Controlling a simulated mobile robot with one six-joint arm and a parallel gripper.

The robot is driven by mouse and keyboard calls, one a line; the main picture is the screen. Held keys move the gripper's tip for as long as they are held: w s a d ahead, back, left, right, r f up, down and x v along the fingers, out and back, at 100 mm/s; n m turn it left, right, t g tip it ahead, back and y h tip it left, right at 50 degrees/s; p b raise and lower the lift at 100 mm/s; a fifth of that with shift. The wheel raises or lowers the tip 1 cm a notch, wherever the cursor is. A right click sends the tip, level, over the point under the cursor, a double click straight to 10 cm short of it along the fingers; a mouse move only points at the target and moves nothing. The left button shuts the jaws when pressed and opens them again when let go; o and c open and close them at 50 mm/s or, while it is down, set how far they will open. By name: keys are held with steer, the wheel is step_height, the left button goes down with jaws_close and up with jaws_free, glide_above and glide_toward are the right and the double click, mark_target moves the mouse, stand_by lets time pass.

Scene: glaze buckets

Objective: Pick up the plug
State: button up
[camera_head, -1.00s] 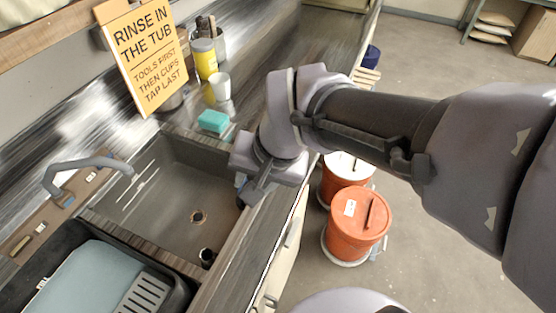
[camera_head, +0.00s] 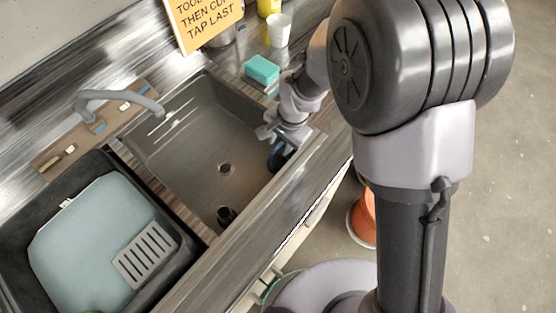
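A small dark piece that looks like the plug (camera_head: 226,215) rests in the near corner of the grey sink basin (camera_head: 185,170), close to the front wall. The drain hole (camera_head: 224,168) is open in the basin floor, apart from it. My gripper (camera_head: 279,156) points down over the right side of the basin, above and to the right of the plug and not touching it. Its dark fingers are small and partly shaded, so I cannot tell how far apart they are.
A grey tap (camera_head: 118,98) arches over the basin's left side. A black tub with a blue-grey tray (camera_head: 95,245) stands left of the basin. A turquoise sponge (camera_head: 262,70) and a white cup (camera_head: 279,30) stand behind. An orange bucket (camera_head: 364,216) is on the floor.

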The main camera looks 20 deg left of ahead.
mark_target(277, 147)
steer(key=f, duration=0.1)
steer(key=a+f+b, duration=0.1)
steer(key=f, duration=0.1)
steer(key=f+b, duration=0.1)
steer(key=shift+w+a+f, duration=0.25)
steer(key=shift+w+f, duration=0.15)
steer(key=shift+r, duration=0.1)
steer(key=shift+c, duration=1.1)
jaws_close()
